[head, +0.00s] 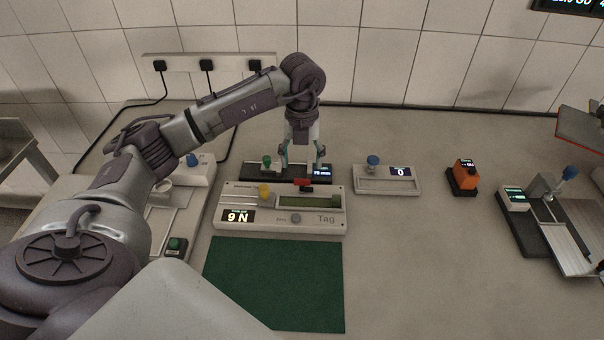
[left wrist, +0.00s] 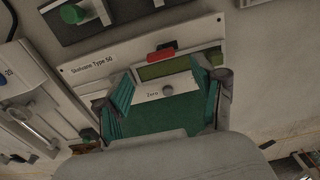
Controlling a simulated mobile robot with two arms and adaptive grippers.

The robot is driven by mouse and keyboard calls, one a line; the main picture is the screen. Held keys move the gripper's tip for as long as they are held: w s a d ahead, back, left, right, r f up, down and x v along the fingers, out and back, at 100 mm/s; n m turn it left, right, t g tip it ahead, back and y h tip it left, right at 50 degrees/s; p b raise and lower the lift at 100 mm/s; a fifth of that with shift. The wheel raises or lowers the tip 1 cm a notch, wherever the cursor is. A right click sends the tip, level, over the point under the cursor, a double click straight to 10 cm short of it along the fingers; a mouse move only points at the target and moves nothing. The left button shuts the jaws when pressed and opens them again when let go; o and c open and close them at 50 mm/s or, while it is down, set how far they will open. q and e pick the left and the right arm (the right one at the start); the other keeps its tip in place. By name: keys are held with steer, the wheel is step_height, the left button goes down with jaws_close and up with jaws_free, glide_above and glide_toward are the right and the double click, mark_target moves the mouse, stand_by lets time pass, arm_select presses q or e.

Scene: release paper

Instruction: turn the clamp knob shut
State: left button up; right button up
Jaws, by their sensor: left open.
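My left gripper (head: 303,157) is open and empty, above the back of the bench by the dark fixture (head: 282,173). The fixture has a green knob (head: 267,160) just left of the fingers and a small lit display. In the left wrist view the green knob (left wrist: 73,14) is at the top left, outside the open fingers of my gripper (left wrist: 165,84). A white tester (head: 230,198) in front has a yellow knob (head: 264,192) and reads 9 N. I cannot tell which knob is the clamp knob. My right gripper is out of view.
A small scale with a blue knob (head: 373,160) and an orange box (head: 465,175) stand right of the tester. A dark-based device (head: 520,222) is at the far right. A green mat (head: 275,285) lies in front. The bench centre right is clear.

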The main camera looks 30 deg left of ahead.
mark_target(302, 179)
arm_select(q)
step_height(302, 179, down, 6)
steer(key=shift+f+p, duration=0.1)
steer(key=shift+p, duration=0.3)
steer(key=shift+c, duration=0.4)
steer(key=c, duration=1.1)
